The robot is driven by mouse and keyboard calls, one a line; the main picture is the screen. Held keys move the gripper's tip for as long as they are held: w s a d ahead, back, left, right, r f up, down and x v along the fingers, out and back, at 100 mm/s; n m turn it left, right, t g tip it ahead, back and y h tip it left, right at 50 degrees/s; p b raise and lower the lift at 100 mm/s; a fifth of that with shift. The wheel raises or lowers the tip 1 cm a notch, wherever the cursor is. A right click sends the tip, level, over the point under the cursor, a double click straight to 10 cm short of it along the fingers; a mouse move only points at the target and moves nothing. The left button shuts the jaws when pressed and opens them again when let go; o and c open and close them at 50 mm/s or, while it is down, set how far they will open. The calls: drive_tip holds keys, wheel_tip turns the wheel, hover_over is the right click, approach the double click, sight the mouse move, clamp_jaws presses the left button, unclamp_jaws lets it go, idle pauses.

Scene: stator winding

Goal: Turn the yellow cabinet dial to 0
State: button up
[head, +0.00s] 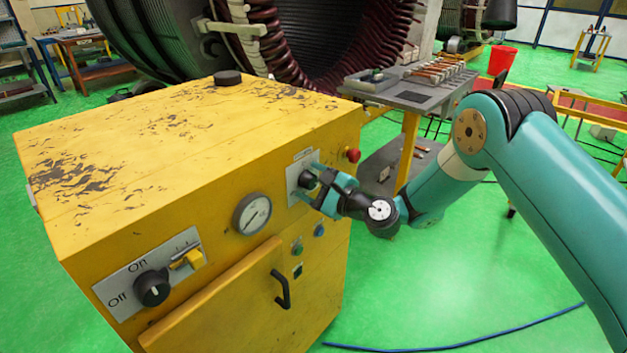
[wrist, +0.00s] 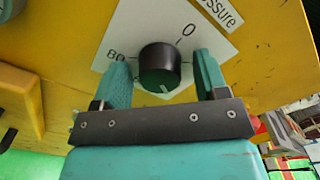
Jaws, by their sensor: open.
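The yellow cabinet (head: 110,165) stands at the left in the head view. Its black dial (head: 306,180) sits on a white plate on the front face. In the wrist view the dial (wrist: 160,66) is on a plate marked "0" at upper right, a partly covered "80" at left, and part of the word "pressure". The dial's white mark is at its lower edge in the picture, away from the 0. My gripper (wrist: 162,62) is open, with one teal finger on each side of the dial; contact cannot be told. It also shows in the head view (head: 316,186).
A red button (head: 352,154) sits just right of the dial plate. A round gauge (head: 252,214), an on/off knob (head: 152,288), small buttons and a black door handle (head: 282,290) are on the same face. A grey workbench (head: 420,92) stands behind. Green floor at right is mostly clear.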

drive_tip(key=shift+c, duration=0.5)
drive_tip(key=c, duration=0.8)
